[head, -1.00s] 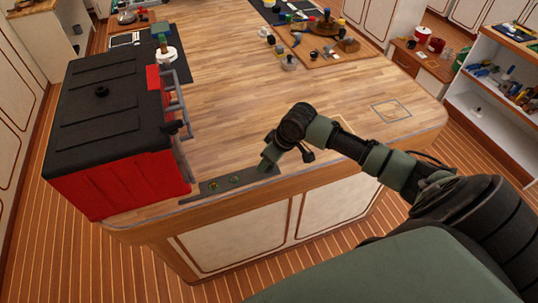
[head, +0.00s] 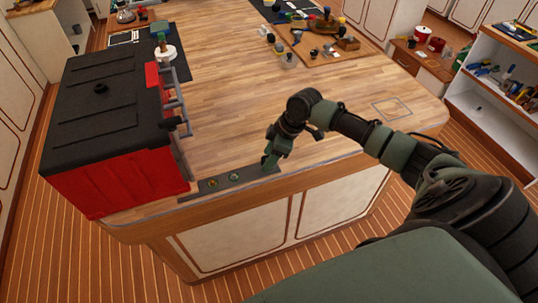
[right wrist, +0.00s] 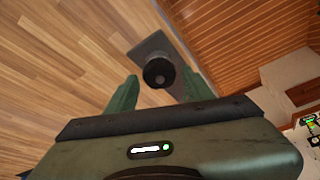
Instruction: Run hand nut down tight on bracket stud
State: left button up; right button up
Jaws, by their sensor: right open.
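The bracket (head: 225,184) is a dark grey plate along the front edge of the wooden counter, beside the red box. Two small round brass-and-green fittings show on its left part. The hand nut (right wrist: 159,72) is a round black knob with a pale centre, over the plate in the right wrist view. My right gripper (head: 268,162) is at the plate's right end. Its green fingers stand open on either side of the nut in the wrist view, with gaps visible. The stud is not clearly seen. In the head view the gripper hides the nut. My left gripper is out of view.
The red box with a black lid (head: 110,120) stands close to the plate's left end. A wooden board (head: 315,50) with several small items lies at the far side. The counter (head: 235,100) between is clear.

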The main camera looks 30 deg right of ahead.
jog(key=shift+w+f+n, duration=0.1)
jog(key=shift+f+n, duration=0.05)
jog(key=shift+n, duration=0.65)
jog(key=shift+n+g+y+b, duration=0.4)
jog(key=shift+n+b, duration=0.3)
jog(key=shift+b, duration=0.1)
jog(key=shift+w+n+g+b, duration=0.15)
jog(key=shift+n+g+b, duration=0.4)
jog(key=shift+n, duration=0.55)
